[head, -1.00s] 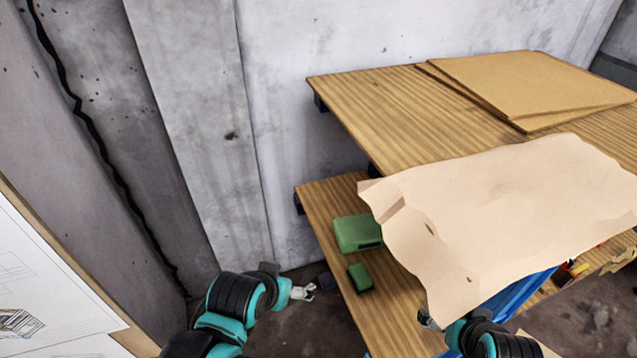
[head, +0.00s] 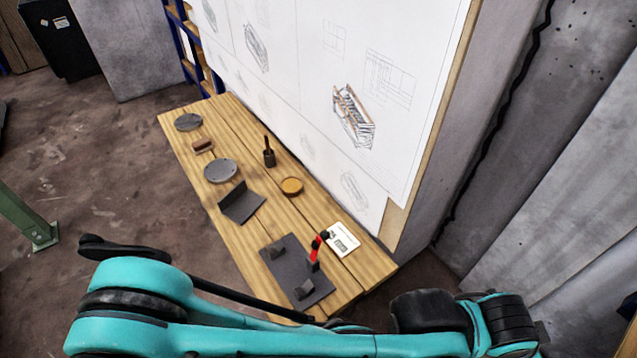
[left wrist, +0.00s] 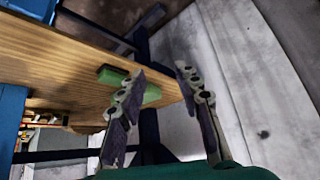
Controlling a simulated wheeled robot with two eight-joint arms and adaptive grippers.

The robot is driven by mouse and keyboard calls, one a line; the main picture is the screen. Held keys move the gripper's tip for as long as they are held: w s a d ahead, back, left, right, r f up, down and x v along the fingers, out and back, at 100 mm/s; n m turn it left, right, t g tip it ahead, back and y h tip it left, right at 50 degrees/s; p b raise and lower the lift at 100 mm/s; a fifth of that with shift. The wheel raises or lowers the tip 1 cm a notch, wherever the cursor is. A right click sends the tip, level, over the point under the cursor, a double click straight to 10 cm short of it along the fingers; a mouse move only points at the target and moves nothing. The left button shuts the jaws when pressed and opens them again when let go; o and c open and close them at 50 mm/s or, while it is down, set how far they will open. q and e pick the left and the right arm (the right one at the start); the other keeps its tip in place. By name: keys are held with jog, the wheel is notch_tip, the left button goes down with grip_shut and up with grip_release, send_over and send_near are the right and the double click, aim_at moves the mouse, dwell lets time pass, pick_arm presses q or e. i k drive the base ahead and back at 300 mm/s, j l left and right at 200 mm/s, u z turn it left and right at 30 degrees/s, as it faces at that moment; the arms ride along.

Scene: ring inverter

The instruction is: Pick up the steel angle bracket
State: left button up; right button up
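The steel angle bracket (head: 242,203), a dark grey L-shaped piece, lies on a wooden bench (head: 345,280) in the head view, one flange standing up. It is left of the bench's middle, below a round grey disc. My teal arm crosses the bottom of the head view, with no gripper visible there. In the left wrist view my left gripper (left wrist: 160,75) is open and empty, its two fingers apart. It is away from the bracket, facing a wooden shelf and a green box. My right gripper is in neither view.
Around the bracket are the grey disc (head: 220,170), a yellow-brown round dish (head: 292,186), a dark plate with blocks (head: 290,258) and a white card (head: 343,240). A large drawing board (head: 300,70) rises behind the bench.

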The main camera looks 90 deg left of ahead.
aim_at(239, 204)
jog(key=u, duration=3.65)
jog(key=j+z, duration=0.4)
jog(key=j, duration=0.35)
jog(key=i+j+z, duration=0.25)
jog(key=j+z, duration=0.25)
jog(key=j, duration=0.25)
jog(key=i+j+z, duration=0.2)
jog(key=j, duration=0.2)
jog(key=j+z, duration=0.25)
jog(key=j, duration=0.2)
jog(key=i+j+z, duration=0.4)
jog(key=j+z, duration=0.15)
jog(key=j, duration=0.15)
